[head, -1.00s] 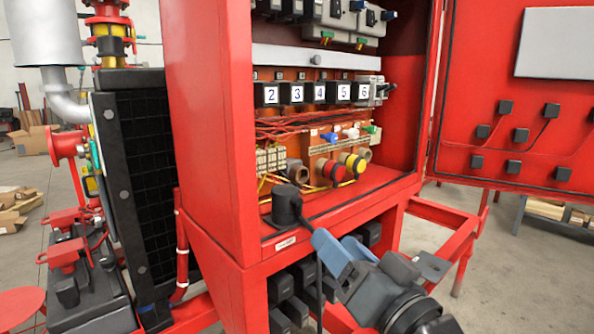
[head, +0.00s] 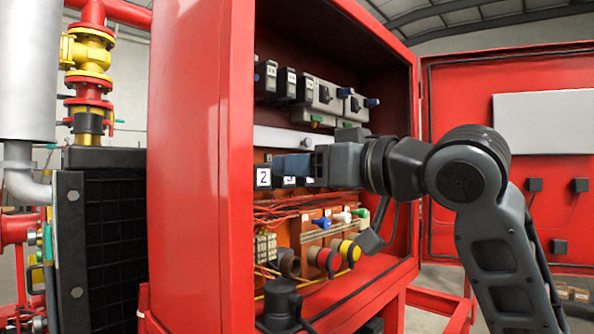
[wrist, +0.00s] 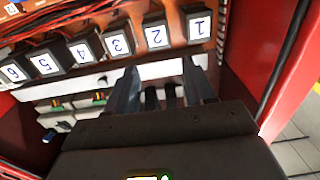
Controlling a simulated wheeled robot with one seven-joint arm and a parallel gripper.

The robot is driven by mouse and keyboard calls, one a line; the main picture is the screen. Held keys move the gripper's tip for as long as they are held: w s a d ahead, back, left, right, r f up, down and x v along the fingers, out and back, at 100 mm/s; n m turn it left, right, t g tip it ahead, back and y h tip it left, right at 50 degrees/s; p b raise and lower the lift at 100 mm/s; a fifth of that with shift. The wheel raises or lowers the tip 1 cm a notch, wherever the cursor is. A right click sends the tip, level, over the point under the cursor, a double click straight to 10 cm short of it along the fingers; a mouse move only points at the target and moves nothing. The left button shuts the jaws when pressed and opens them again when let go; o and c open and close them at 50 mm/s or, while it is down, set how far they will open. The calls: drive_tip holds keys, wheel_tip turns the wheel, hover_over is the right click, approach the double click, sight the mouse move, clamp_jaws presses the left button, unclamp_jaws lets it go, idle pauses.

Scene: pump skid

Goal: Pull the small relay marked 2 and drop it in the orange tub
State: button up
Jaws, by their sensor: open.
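The relay marked 2 (head: 263,177) is a small dark block with a white label, seated in a row inside the red cabinet. It also shows in the wrist view (wrist: 157,36), between relays 1 (wrist: 198,26) and 3 (wrist: 117,44). My gripper (head: 288,165) is inside the cabinet in front of the relay row, partly covering the relays right of 2. In the wrist view my gripper (wrist: 160,72) is open and empty. Its fingers are spread, and relay 2 lies beyond the tips, apart from them. The orange tub is not in view.
A pale rail (head: 275,138) and a row of dark breakers (head: 288,84) sit above the relays. Red wires (head: 300,207) and round connectors (head: 318,257) lie below. The cabinet's red side wall (head: 205,170) bounds the left; its open door (head: 450,110) stands at right.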

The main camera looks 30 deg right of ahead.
sight(263, 165)
drive_tip(key=shift+p+x, duration=0.55)
drive_tip(key=shift+x, duration=3.45)
drive_tip(key=shift+r, duration=0.1)
drive_tip(key=shift+c, duration=0.2)
drive_tip(key=c, duration=0.8)
drive_tip(key=shift+v, duration=1.7)
drive_tip(key=shift+v, duration=1.65)
